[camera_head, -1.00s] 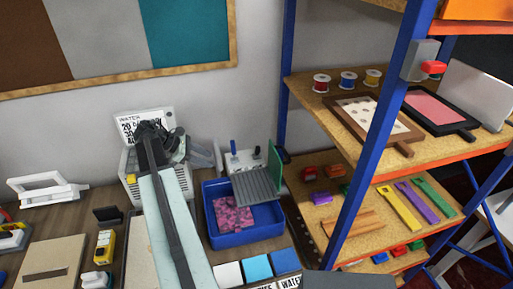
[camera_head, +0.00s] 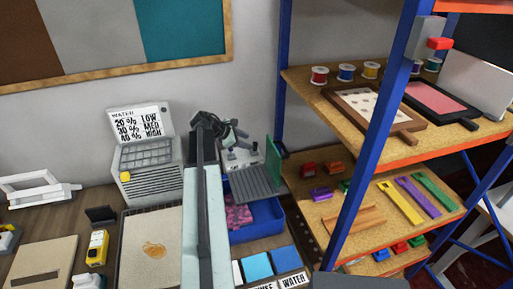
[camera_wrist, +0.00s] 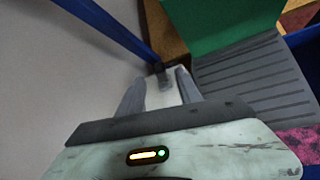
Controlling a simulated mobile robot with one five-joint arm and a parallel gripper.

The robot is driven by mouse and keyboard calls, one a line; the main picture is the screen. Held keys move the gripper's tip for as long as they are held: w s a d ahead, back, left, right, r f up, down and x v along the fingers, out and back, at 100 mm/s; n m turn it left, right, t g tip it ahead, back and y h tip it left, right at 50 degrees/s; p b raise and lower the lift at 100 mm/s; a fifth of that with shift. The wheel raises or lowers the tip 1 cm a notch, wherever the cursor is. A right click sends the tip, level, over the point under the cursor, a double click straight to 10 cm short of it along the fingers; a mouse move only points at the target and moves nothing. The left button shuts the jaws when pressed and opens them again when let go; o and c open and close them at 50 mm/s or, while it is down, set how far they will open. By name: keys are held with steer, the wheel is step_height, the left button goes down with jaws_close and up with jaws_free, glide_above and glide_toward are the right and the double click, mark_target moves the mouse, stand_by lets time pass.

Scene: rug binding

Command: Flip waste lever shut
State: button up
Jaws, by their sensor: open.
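My gripper (camera_head: 238,140) is open and empty, in front of a white unit (camera_head: 243,158) at the back of the blue tub. In the wrist view, my gripper (camera_wrist: 160,88) has its two fingers apart. A pale block (camera_wrist: 162,94) shows in the gap between them, with a small dark grey piece (camera_wrist: 161,70) at its far end. That piece may be the waste lever; its position is unclear. A grey ribbed board (camera_head: 256,181) and an upright green panel (camera_head: 275,155) stand right of my gripper. My arm hides part of the unit.
The blue tub (camera_head: 262,232) holds pink speckled material (camera_head: 238,216). A blue shelf post (camera_head: 283,70) and wooden shelves (camera_head: 320,90) stand close on the right. A grey machine with a yellow knob (camera_head: 150,178) stands left of my arm. Blue tiles (camera_head: 257,266) lie in front.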

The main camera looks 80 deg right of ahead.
mark_target(255, 145)
steer(key=b+x, duration=0.1)
steer(key=x, duration=0.1)
steer(key=b+x, duration=0.2)
steer(key=x, duration=0.1)
steer(key=b+x, duration=0.2)
steer(key=shift+w+d+f, duration=0.15)
steer(key=shift+f, duration=0.2)
steer(key=shift+r, duration=0.1)
jaws_close()
stand_by(0.9)
